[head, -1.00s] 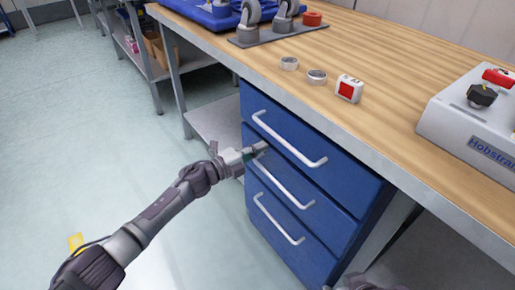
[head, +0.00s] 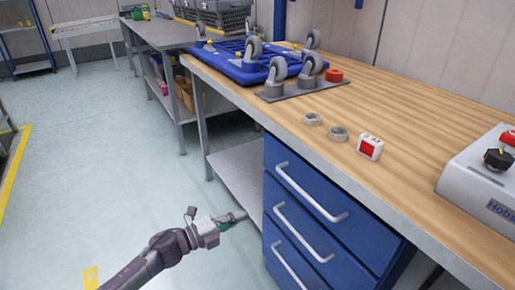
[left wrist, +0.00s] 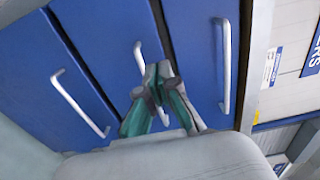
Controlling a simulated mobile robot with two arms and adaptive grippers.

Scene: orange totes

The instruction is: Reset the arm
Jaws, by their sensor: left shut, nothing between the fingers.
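My left gripper (head: 238,217) is shut and empty. In the head view it is at the lower middle, to the left of the blue drawer cabinet (head: 312,232), with its arm coming in from the lower left. In the left wrist view the closed green-and-grey fingers (left wrist: 158,72) point toward the drawer fronts and overlap the middle drawer's handle (left wrist: 138,58) in the picture. Contact cannot be made out there. The drawers look closed. My right gripper is not in view.
The wooden workbench (head: 420,100) carries two grey rings, a red-and-white box (head: 370,147), casters, a blue platform (head: 240,62) and a grey device (head: 490,170). A lower shelf (head: 240,175) is beside the cabinet. Floor to the left is clear.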

